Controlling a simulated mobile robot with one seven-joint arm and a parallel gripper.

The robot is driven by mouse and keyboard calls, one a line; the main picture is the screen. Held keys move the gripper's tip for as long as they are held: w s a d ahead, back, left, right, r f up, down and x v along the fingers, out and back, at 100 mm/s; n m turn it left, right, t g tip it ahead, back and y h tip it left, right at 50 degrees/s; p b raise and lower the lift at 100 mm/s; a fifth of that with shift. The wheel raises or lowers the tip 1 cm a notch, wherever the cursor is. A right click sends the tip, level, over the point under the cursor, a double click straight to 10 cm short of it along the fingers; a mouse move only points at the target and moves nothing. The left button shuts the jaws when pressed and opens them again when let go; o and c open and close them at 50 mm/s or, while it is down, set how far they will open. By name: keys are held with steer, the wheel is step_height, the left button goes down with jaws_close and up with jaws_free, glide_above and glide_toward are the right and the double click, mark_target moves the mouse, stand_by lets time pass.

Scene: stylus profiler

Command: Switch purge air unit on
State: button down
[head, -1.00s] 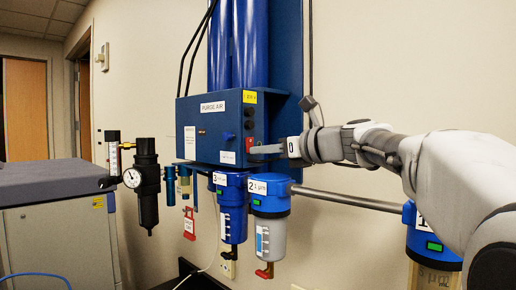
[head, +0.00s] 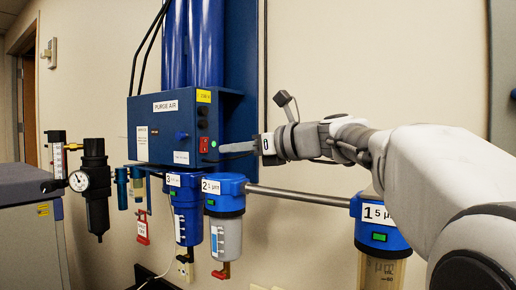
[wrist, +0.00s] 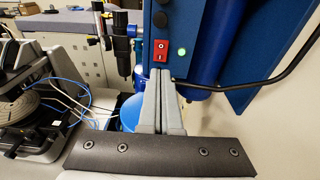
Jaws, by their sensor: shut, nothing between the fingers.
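The purge air unit is a blue box (head: 155,136) labelled PURGE AIR, mounted on the wall with blue cylinders above it. Its red rocker switch (head: 204,145) is on the right part of the box. In the wrist view the red switch (wrist: 161,50) shows an O mark above an I mark, and a round green light (wrist: 182,52) glows beside it. Which way the rocker is tilted is hard to tell. My gripper (head: 224,148) is shut and empty, its tips just right of the switch and apparently apart from it. In the wrist view the fingertips (wrist: 160,76) lie just below the switch.
Filter bowls numbered 3 (head: 186,205), 2 (head: 224,195) and 1 (head: 381,232) hang below, joined by a grey pipe (head: 300,196). A gauge regulator (head: 94,180) is at left. A black cable (wrist: 250,84) runs right of the switch in the wrist view.

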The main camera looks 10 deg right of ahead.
steer(key=b+v, duration=0.1)
steer(key=v, duration=1.1)
steer(key=shift+s+d, duration=0.15)
